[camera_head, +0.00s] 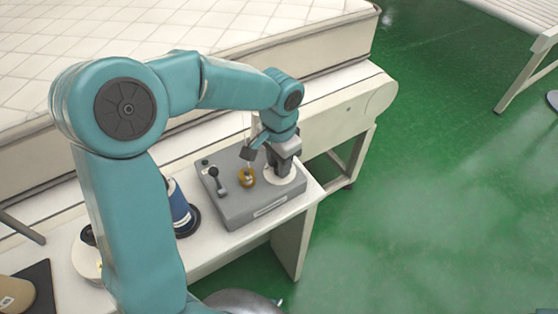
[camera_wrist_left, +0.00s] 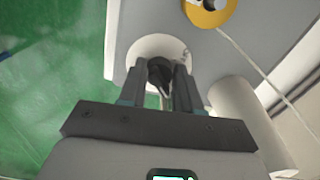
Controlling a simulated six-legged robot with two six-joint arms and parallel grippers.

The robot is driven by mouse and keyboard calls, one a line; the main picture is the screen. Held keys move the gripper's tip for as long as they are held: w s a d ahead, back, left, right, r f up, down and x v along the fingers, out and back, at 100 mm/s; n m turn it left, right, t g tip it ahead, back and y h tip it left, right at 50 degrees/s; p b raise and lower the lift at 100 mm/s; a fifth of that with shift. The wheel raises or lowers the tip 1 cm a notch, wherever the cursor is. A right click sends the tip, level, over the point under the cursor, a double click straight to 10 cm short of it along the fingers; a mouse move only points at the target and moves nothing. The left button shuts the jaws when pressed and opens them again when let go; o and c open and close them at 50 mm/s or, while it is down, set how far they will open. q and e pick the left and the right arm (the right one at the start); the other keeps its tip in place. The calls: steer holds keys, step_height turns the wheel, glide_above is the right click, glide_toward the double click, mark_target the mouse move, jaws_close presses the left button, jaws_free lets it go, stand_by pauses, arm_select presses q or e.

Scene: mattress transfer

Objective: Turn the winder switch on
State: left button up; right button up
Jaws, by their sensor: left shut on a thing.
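A grey winder box (camera_head: 240,208) stands on the white bench. On its right end is a pale round disc (camera_head: 288,181), which also shows in the wrist view (camera_wrist_left: 140,48). A small black switch knob (camera_wrist_left: 160,70) stands on that disc. My left gripper (camera_head: 279,168) reaches down over the disc. In the wrist view its two fingers (camera_wrist_left: 168,82) are shut on the black knob, one on each side. The fingers largely hide the knob in the head view. My right gripper is not in view.
A yellow ring (camera_head: 247,178) sits beside the disc, with a thin pale thread from it in the wrist view. A black-knobbed lever (camera_head: 218,182) is farther left. A blue spool (camera_head: 179,207) stands left of the box. A mattress (camera_head: 230,25) lies behind. Green floor (camera_head: 420,190) is right.

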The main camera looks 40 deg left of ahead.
arm_select(q)
steer(key=shift+w+r, duration=0.15)
steer(key=shift+w, duration=0.05)
steer(key=o, duration=1.1)
steer(key=shift+c, duration=0.2)
steer(key=shift+s, duration=0.1)
step_height(320, 180, up, 16)
steer(key=p, duration=0.1)
